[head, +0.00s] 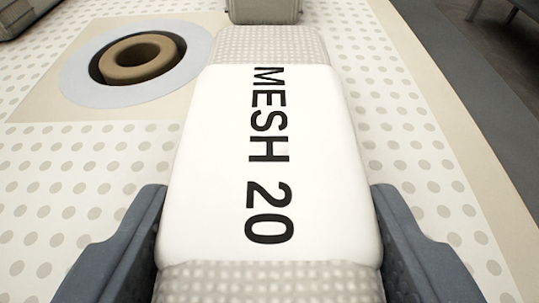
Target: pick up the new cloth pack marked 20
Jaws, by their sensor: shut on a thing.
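The cloth pack marked MESH 20 (215,150) lies lengthwise in the middle of the head view. It has a white band with black lettering and dotted pale cloth showing at both ends. My gripper (268,235) is shut on the pack, with one dark grey finger against its left side and the other against its right side near the close end. The finger tips are partly hidden beside the pack. Whether the pack is clear of the surface below is hard to tell.
Dotted pale cloth (430,165) spreads beneath on both sides. A brown ring (138,57) in a round grey-rimmed opening lies at upper left. A grey block (264,10) stands beyond the pack's far end. A dark strip (500,110) runs along the right.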

